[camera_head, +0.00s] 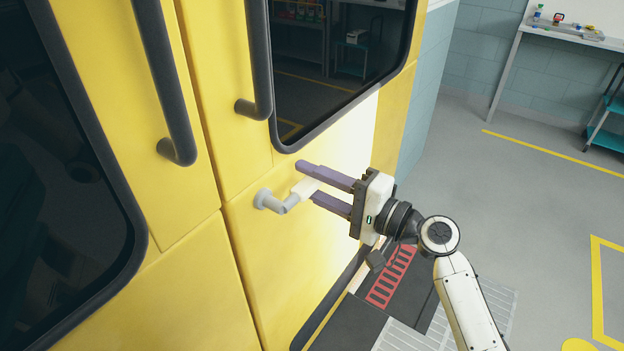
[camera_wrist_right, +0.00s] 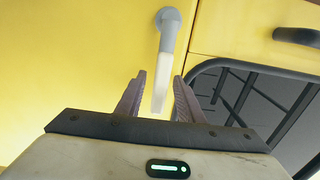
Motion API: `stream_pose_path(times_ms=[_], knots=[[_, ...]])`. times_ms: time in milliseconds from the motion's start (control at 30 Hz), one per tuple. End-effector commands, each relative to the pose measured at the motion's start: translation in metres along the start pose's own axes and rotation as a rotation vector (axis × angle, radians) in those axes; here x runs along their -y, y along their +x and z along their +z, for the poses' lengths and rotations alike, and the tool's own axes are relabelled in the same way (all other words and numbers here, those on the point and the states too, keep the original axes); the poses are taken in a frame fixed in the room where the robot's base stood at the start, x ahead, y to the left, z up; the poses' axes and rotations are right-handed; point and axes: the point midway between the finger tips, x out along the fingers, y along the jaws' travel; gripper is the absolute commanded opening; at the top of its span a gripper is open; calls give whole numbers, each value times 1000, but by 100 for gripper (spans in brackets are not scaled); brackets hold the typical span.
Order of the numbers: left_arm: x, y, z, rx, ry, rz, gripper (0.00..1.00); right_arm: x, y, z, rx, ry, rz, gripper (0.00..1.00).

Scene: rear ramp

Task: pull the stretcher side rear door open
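The yellow rear door (camera_head: 290,255) with a dark window (camera_head: 325,60) fills the middle of the head view. It bears a small lever handle (camera_head: 288,203) with a grey mount and a pale grip end. The handle also shows in the right wrist view (camera_wrist_right: 166,45). My right gripper (camera_head: 312,182) is open, with its two purple-grey fingers on either side of the handle's pale end. In the right wrist view (camera_wrist_right: 158,95) gaps show between the handle and both fingers. My left gripper is not in view.
Long dark grab bars (camera_head: 168,85) stand out from the yellow panels left of the handle. A ramp or step with a red grille (camera_head: 392,275) lies below my right arm. Open grey floor (camera_head: 540,190) is at the right, with a workbench (camera_head: 570,38) beyond.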

Motion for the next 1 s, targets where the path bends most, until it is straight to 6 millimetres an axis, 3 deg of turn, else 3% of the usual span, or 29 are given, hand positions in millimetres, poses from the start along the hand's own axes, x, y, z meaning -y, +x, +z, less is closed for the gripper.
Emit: stream_pose_path(times_ms=[167,367,733,1000], knots=[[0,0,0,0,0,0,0,0,0,0,0,-1,0,34],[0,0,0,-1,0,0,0,0,0,0,0,-1,0,1],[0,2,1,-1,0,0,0,1,-1,0,0,-20,0,0],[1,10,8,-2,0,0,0,11,0,0,1,-152,0,0]])
